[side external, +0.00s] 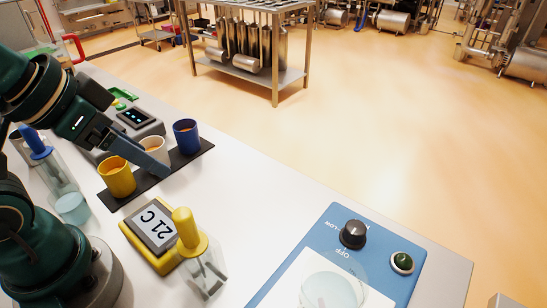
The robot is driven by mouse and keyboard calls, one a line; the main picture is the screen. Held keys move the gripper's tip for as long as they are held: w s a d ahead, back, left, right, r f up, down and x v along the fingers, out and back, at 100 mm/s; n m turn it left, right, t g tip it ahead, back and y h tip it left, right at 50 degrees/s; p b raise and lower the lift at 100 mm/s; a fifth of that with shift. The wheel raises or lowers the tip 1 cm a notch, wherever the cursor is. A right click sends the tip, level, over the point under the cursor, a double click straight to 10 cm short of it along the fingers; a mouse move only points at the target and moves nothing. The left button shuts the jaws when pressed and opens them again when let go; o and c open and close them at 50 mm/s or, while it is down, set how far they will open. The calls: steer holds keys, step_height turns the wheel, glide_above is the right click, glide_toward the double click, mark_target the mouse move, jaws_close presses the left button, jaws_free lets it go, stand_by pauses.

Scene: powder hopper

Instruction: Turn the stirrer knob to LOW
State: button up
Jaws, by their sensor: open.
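The black stirrer knob (352,234) stands on the blue panel of the stirrer (396,291) at the lower right.
Yellow (117,178), cream (152,150) and blue (186,137) cups stand on a dark strip around my gripper. A yellow thermometer (152,228) reading 21 C and a yellow-topped bottle (190,240) stand between it and the stirrer. A green button (402,262) sits beside the knob.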

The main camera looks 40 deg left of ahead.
steer(key=w+d+r, duration=0.1)
steer(key=w+r, duration=0.3)
steer(key=m+g+h, duration=0.3)
steer(key=m, duration=0.6)
glide_above(356, 227)
steer(key=s+a, duration=0.2)
steer(key=f, duration=0.9)
steer(key=shift+w+d+f, duration=0.15)
steer(key=shift+d+f, duration=0.05)
steer(key=shift+f, duration=0.05)
steer(key=x, duration=0.3)
steer(key=shift+w+d+f, duration=0.2)
steer(key=shift+w+f, duration=0.05)
steer(key=shift+f, duration=0.4)
jaws_close()
